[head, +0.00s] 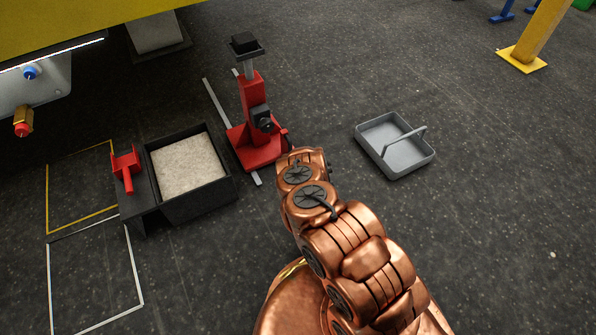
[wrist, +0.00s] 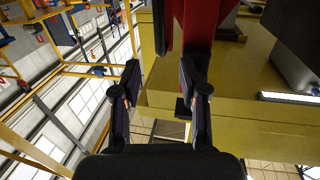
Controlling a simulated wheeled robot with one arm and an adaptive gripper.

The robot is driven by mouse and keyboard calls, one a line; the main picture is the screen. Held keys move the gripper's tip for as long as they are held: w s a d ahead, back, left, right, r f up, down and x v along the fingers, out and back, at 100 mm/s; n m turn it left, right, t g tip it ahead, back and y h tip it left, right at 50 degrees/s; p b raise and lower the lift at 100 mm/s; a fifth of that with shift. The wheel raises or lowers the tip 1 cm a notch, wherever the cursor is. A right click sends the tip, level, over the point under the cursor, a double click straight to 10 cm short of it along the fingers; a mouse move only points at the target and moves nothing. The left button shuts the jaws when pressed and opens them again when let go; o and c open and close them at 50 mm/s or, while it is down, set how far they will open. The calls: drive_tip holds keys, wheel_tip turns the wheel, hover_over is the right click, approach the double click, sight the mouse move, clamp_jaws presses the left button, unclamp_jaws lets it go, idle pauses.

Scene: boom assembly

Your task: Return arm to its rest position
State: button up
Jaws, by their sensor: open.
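My copper-coloured arm rises from the bottom of the head view toward a red stand, and its far end hides my gripper there. In the wrist view my gripper (wrist: 162,95) is open, with its two dark fingers apart and nothing visibly held between them. The red stand (head: 252,105) with a black top plate is upright on the floor just beyond the arm's far end. A red upright part, which may be this stand, shows behind the fingers in the wrist view (wrist: 195,30). I cannot tell whether the arm touches the stand.
A black box with a pale filling (head: 225,196) and a small red part (head: 125,168) on a dark block stand left. A grey handled tray (head: 400,155) lies right. A yellow post (head: 535,40) stands at the upper right. The floor at right is mostly clear.

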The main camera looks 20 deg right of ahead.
drive_tip(key=shift+r, duration=0.1)
idle(0.4)
